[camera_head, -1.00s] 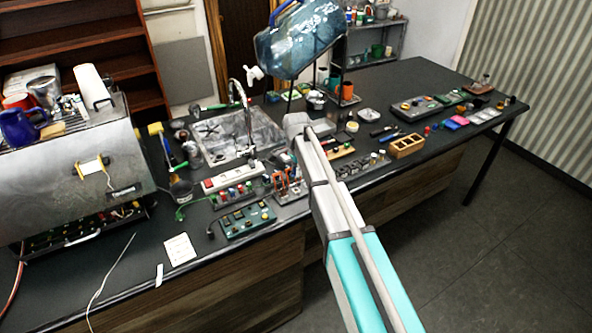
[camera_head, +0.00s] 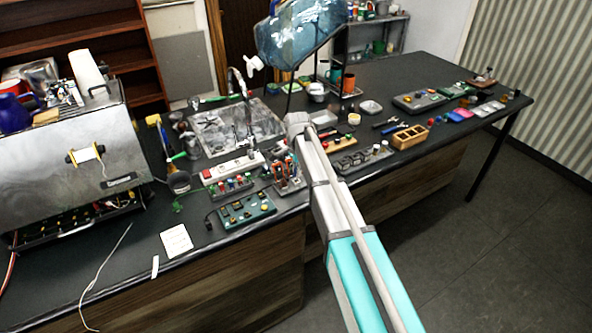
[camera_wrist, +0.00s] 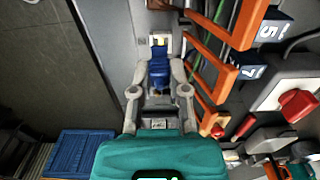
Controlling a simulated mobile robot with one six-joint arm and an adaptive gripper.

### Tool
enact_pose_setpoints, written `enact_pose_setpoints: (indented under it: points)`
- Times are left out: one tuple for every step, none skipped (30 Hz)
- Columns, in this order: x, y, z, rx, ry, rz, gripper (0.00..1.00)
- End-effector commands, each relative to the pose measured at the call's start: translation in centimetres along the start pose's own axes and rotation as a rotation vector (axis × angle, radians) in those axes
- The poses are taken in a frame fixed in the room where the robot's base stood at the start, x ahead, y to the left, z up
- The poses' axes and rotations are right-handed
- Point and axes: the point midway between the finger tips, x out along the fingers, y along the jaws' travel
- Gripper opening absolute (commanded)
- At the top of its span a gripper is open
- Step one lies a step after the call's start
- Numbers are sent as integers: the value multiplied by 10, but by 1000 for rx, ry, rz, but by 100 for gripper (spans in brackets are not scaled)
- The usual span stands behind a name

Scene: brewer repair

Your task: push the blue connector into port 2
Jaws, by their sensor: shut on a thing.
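In the wrist view my gripper (camera_wrist: 160,68) is shut on the blue connector (camera_wrist: 158,77), which sits between the two grey fingers. Just beyond the connector's tip is a small pale socket (camera_wrist: 160,39) with yellow inside, set on a grey panel (camera_wrist: 151,19). The tip looks very close to this socket or touching it; I cannot tell whether it is inside. No port number is legible there. In the head view my arm hides the gripper and the connector.
Orange brackets (camera_wrist: 206,52) with cables stand close to the right of my gripper. Beyond them are black blocks marked 5 (camera_wrist: 270,30) and 7 (camera_wrist: 251,73), and a red-buttoned box (camera_wrist: 285,100). A blue crate-like piece (camera_wrist: 78,156) is at lower left.

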Motion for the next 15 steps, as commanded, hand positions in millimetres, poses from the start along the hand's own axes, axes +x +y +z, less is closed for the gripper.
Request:
enact_pose_setpoints:
  points:
    - [8,0,0,0,0,0,0]
    - [10,0,0,0,0,0,0]
    - [12,0,0,0,0,0,0]
    - [14,0,0,0,0,0,0]
    - [16,0,0,0,0,0,0]
    - [18,0,0,1,0,0,0]
    - [16,0,0,1,0,0,0]
    - [14,0,0,1,0,0,0]
    - [14,0,0,1,0,0,0]
    - [14,0,-1,1,0,0,0]
    - [14,0,-1,1,0,0,0]
    - [14,0,-1,1,0,0,0]
    - [14,0,-1,1,0,0,0]
    - [14,0,-1,1,0,0,0]
    - [14,0,-1,1,0,0,0]
